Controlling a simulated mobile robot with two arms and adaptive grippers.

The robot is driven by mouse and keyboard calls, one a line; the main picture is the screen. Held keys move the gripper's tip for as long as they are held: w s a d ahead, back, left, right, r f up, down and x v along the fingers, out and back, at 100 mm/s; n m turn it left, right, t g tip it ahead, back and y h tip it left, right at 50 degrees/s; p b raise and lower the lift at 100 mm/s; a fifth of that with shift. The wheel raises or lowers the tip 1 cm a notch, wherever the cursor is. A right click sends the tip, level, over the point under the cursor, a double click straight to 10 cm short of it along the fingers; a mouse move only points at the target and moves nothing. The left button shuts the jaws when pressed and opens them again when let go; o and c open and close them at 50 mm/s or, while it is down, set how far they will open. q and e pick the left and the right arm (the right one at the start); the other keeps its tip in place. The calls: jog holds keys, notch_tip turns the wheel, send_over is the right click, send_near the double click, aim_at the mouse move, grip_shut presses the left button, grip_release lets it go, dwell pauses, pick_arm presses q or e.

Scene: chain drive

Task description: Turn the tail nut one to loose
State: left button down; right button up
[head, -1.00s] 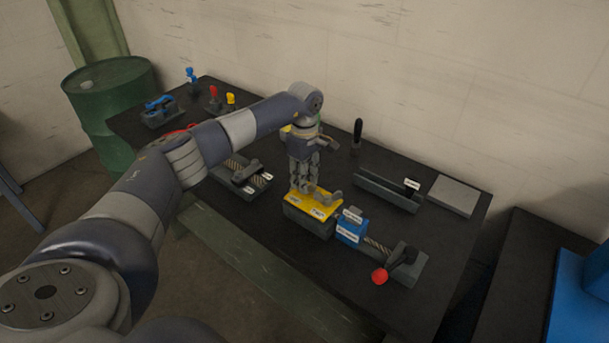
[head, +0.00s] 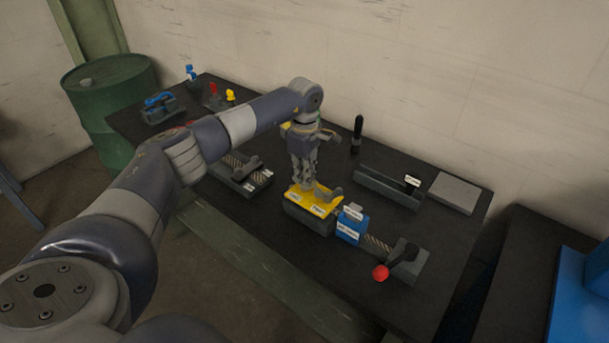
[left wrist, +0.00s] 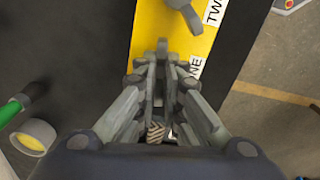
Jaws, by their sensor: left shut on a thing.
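A yellow-topped block (head: 296,208) stands on the dark table, with two white labels on its front edge. My left gripper (head: 309,186) points down onto the left part of the yellow top and is shut on tail nut one, which its fingers mostly hide. In the left wrist view, the closed fingers (left wrist: 163,50) are beside the label ending in "NE" (left wrist: 196,66). A second grey nut (head: 331,192) stands free to the right of the gripper; it also shows beside the "TW" label in the left wrist view (left wrist: 182,17). My right gripper is not in view.
A grey channel (head: 386,189), a black-handled tool (head: 357,130) and a flat grey plate (head: 454,193) are behind. A green drum (head: 108,110) stands at the far left.

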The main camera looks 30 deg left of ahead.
pick_arm(q)
jog(key=n+b, duration=0.1)
jog(key=n, duration=0.3)
jog(key=shift+n, duration=0.3)
jog(key=n, duration=0.4)
jog(key=shift+n+b, duration=0.3)
jog(key=shift+b, duration=0.05)
jog(key=n, duration=1.5)
jog(key=shift+r+p, duration=0.1)
jog(key=shift+p, duration=0.2)
jog(key=n, duration=0.4)
jog(key=shift+n+p, duration=0.35)
jog(key=shift+n, duration=0.05)
jog(key=n+p, duration=0.1)
jog(key=n, duration=0.3)
jog(key=shift+n, duration=0.3)
jog(key=shift+s+n+p, duration=0.1)
jog(key=shift+n+p, duration=0.5)
jog(key=shift+n, duration=1.7)
jog(key=shift+d+f, duration=0.1)
jog(key=shift+f, duration=0.1)
